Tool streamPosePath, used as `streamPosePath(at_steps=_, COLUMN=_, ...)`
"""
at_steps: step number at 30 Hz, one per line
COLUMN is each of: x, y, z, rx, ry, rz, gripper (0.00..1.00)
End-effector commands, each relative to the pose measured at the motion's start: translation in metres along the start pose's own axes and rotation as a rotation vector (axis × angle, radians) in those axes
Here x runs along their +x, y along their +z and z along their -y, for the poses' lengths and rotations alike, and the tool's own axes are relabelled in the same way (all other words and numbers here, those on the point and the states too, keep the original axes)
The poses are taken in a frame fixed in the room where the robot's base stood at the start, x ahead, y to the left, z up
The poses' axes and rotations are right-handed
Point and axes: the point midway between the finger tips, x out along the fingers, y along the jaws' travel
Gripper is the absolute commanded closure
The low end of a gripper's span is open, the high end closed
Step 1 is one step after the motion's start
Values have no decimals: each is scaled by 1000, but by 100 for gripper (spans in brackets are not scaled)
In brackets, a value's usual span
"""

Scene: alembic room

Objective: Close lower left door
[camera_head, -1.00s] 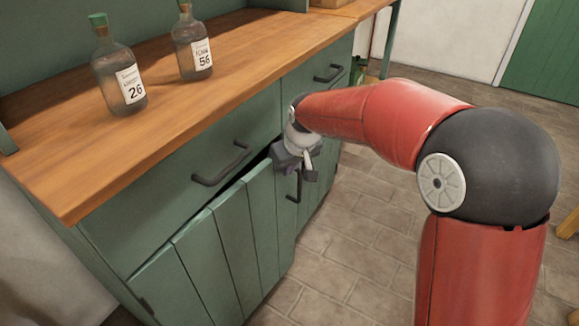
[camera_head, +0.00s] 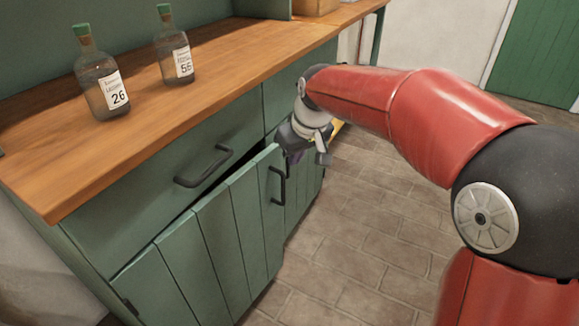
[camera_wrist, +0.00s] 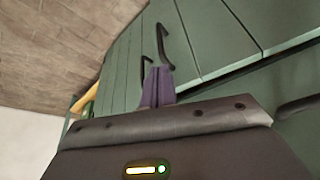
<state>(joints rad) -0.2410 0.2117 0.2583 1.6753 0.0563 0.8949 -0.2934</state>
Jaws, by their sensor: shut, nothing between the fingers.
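The lower left door (camera_head: 205,245) is a green planked cabinet door. It stands slightly ajar, with a dark gap along its top edge below the drawer. Its black handle (camera_head: 279,185) is near its right edge. My gripper (camera_head: 300,157) is just right of the door's upper right corner, beside the handle. In the wrist view my gripper (camera_wrist: 157,85) has its purple-grey fingers together, empty, close in front of the green cabinet front. Two black handles show past the fingertips there. I cannot tell whether the fingers touch the door.
A drawer with a black handle (camera_head: 204,165) is above the door. Bottles labelled 26 (camera_head: 103,85) and 55 or 56 (camera_head: 173,55) stand on the wooden countertop (camera_head: 150,105). The tiled floor (camera_head: 365,225) in front of the cabinet is clear.

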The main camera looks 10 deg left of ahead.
Motion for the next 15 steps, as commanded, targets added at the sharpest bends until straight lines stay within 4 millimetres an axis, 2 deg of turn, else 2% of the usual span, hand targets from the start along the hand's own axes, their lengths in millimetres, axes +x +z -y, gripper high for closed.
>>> streamPosePath(at_steps=4, x=-14, y=-1, z=-2, rx=0, ry=1, rz=-1, gripper=100)
streamPosePath(at_steps=8, x=-9, y=-1, z=-19, rx=-22, ry=53, rz=-36, gripper=100)
streamPosePath(at_steps=11, x=5, y=-4, z=-56, rx=-86, ry=177, rz=-120, gripper=100)
streamPosePath(at_steps=15, x=18, y=-11, z=-120, rx=-284, ry=422, rz=-291, gripper=100)
